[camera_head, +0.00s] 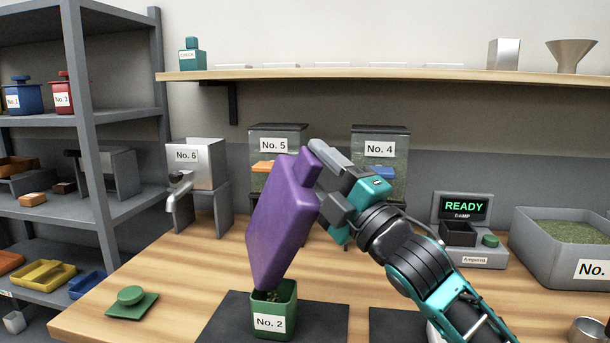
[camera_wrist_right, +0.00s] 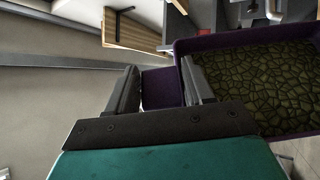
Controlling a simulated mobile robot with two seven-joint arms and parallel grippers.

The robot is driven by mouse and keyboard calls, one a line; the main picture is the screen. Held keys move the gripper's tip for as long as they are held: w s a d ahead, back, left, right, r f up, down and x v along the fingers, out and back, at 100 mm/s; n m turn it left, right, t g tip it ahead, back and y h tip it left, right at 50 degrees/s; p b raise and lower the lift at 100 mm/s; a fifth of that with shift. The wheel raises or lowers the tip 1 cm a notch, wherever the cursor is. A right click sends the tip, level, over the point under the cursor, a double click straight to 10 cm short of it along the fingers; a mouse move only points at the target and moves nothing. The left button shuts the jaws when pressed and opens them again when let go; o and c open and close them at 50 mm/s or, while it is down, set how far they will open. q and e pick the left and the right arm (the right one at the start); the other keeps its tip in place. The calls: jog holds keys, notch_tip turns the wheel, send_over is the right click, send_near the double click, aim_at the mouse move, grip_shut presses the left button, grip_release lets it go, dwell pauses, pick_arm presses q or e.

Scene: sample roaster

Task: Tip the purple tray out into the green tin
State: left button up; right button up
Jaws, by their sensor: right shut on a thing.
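The purple tray (camera_head: 279,232) is tilted steeply, its lower end just above the mouth of the green tin. My right gripper (camera_head: 315,163) is shut on the tab at the tray's upper end. In the right wrist view, the purple tray (camera_wrist_right: 184,70) holds a layer of dark green beans, and its tab sits between the fingers (camera_wrist_right: 163,88). The green tin (camera_head: 272,321), labelled No. 2, stands upright and open on a dark mat, with some green matter inside. Its green lid (camera_head: 131,301) lies to its left. My left gripper is not in view.
Dispensers No. 6 (camera_head: 195,165), No. 5 (camera_head: 277,142) and No. 4 (camera_head: 379,146) stand behind. A READY device (camera_head: 466,231) and a grey bin of green beans (camera_head: 558,265) are at right. A grey shelf rack (camera_head: 88,120) is at left. The counter between lid and tin is clear.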

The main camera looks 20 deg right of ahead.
jog(key=d+m+h, duration=0.1)
jog(key=d+f+m+b, duration=0.1)
jog(key=d, duration=0.1)
jog(key=d+m+t+h+b, duration=0.1)
jog(key=m, duration=0.1)
jog(key=shift+d+f+h, duration=0.25)
jog(key=shift+d+h, duration=0.05)
dwell(0.9)
dwell(0.4)
notch_tip(320, 180, up, 3)
jog(key=p, duration=0.3)
dwell(0.4)
